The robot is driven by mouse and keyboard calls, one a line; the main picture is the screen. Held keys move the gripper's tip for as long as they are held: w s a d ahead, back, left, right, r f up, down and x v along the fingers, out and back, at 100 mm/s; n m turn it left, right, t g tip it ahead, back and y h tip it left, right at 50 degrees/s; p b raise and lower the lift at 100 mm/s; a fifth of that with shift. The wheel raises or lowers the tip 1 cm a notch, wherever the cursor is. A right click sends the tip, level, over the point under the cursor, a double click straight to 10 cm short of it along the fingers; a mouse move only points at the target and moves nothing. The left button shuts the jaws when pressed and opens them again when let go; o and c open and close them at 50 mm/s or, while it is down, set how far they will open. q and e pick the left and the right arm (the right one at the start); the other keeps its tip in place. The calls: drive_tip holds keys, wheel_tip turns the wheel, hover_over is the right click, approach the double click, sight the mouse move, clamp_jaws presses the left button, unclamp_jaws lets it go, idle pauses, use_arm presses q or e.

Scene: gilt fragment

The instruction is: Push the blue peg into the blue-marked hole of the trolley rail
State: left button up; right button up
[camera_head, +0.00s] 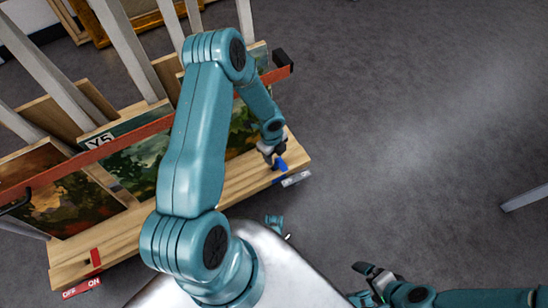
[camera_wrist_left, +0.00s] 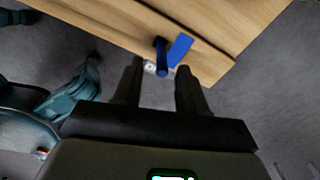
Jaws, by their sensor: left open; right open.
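The blue peg (camera_head: 281,165) is at the right end of the wooden trolley rail (camera_head: 215,197), close to the left gripper's fingertips. In the left wrist view the peg (camera_wrist_left: 161,58) shows as a dark blue cylinder beside a flat blue mark (camera_wrist_left: 181,48) on the wood. The hole itself is hidden, and how deep the peg sits cannot be told. My left gripper (camera_head: 270,156) is open over the rail end; in the wrist view its fingers (camera_wrist_left: 159,70) point toward the peg, which shows between them. My right gripper (camera_head: 359,283) is open and empty, low and away from the rail.
Paintings (camera_head: 65,200) stand upright in the trolley behind a red bar (camera_head: 60,170). A red mark (camera_head: 96,258) and an OFF/ON plate (camera_head: 81,289) are at the rail's left end. A small pale plate (camera_head: 297,179) is at the right end. The grey floor (camera_head: 420,130) rightward is mostly clear.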

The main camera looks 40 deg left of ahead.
use_arm(q)
wheel_tip(320, 180, up, 6)
drive_tip(key=f+p, duration=0.1)
drive_tip(key=p, duration=0.1)
drive_tip(key=s+d+r+n+h, duration=0.1)
drive_tip(key=s+d+n, duration=0.4)
drive_tip(key=d+n, duration=0.5)
drive_tip(key=s+d+r+n+h, duration=0.1)
drive_tip(key=s+d+n+h, duration=0.1)
drive_tip(key=s+d+n, duration=0.4)
drive_tip(key=d+n, duration=0.3)
drive_tip(key=d, duration=0.3)
drive_tip(key=shift+s+d+r+n, duration=0.25)
drive_tip(key=shift+r+n, duration=0.05)
drive_tip(key=shift+n, duration=0.1)
wheel_tip(320, 180, up, 27)
drive_tip(key=p, duration=2.6)
drive_tip(key=shift+f, duration=0.2)
